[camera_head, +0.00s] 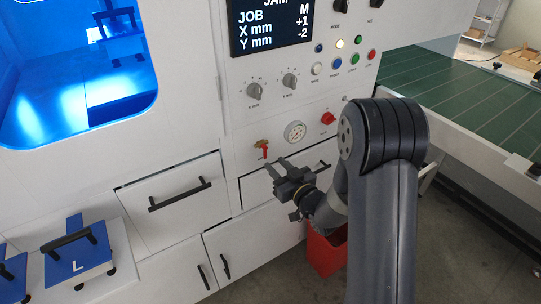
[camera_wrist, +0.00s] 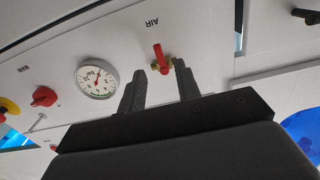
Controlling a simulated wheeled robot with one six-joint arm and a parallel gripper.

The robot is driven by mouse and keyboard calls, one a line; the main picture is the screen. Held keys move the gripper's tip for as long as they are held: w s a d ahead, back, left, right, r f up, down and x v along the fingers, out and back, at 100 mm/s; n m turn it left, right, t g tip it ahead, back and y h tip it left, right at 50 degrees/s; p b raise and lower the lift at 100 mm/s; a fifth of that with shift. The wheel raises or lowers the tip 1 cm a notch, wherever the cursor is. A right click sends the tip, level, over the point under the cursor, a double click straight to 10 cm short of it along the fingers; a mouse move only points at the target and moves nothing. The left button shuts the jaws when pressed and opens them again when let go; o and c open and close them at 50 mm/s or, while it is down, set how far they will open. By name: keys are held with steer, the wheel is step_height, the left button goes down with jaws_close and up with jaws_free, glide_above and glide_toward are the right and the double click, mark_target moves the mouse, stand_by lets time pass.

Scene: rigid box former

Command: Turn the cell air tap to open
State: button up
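The air tap (camera_head: 265,151) has a red lever on a brass body and sits low on the white panel. In the head view its lever points down. In the wrist view the tap (camera_wrist: 161,58) stands beside the label AIR, its lever pointing towards the label. My gripper (camera_head: 277,165) is just below and right of the tap in the head view, fingers apart and empty. In the wrist view the gripper (camera_wrist: 157,76) has the tap beyond its fingertips, nearer the right finger. I cannot tell whether that finger touches it.
A round gauge (camera_head: 295,131) and a red rotary switch (camera_head: 328,118) are right of the tap. A drawer with a black handle (camera_head: 180,194) is left of my gripper. A red bin (camera_head: 325,252) stands below my arm. A green conveyor (camera_head: 465,85) is at right.

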mark_target(266, 155)
steer(key=shift+x, duration=2.25)
jaws_close()
